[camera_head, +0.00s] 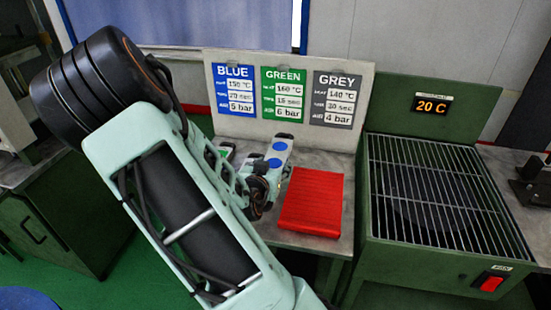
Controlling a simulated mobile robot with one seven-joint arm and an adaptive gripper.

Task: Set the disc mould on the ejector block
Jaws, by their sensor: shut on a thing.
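The disc mould (266,152), a pale slab with round blue discs in it, shows just beyond my wrist over the grey bench. My gripper (258,178) is shut on it, though the fingers are mostly hidden behind my own wrist. I cannot tell whether the mould touches the bench. I cannot identify the ejector block with certainty; a dark fixture (533,187) stands at the far right edge, cut off by the frame.
A red ribbed mat (312,202) lies right of my wrist. A green cabinet with a wire grille (440,195) and a "20 C" display (432,106) stands further right. A board (291,132) with BLUE, GREEN and GREY cards stands behind the bench (340,163).

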